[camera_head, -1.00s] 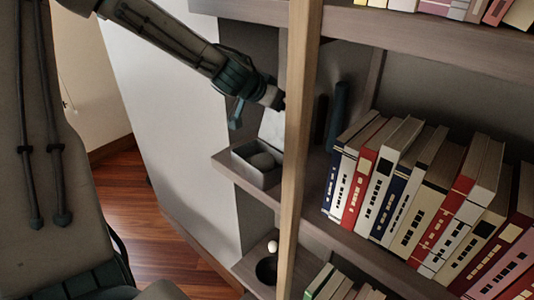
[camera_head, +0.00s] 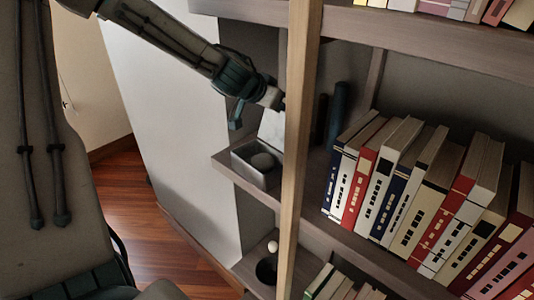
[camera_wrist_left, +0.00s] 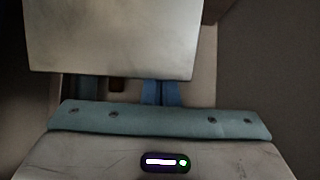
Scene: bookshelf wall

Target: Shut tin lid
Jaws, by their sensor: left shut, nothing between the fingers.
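In the left wrist view a flat grey plate, seemingly the lid (camera_wrist_left: 115,38), hides the fingertips. My right gripper is not in view.
The upright wooden post (camera_head: 296,140) stands close to the right of the tin. Leaning books (camera_head: 420,200) fill the shelf beyond it, with a dark cylinder (camera_head: 338,115) behind. A lower shelf holds a dark round container (camera_head: 266,270). Open floor lies to the left.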

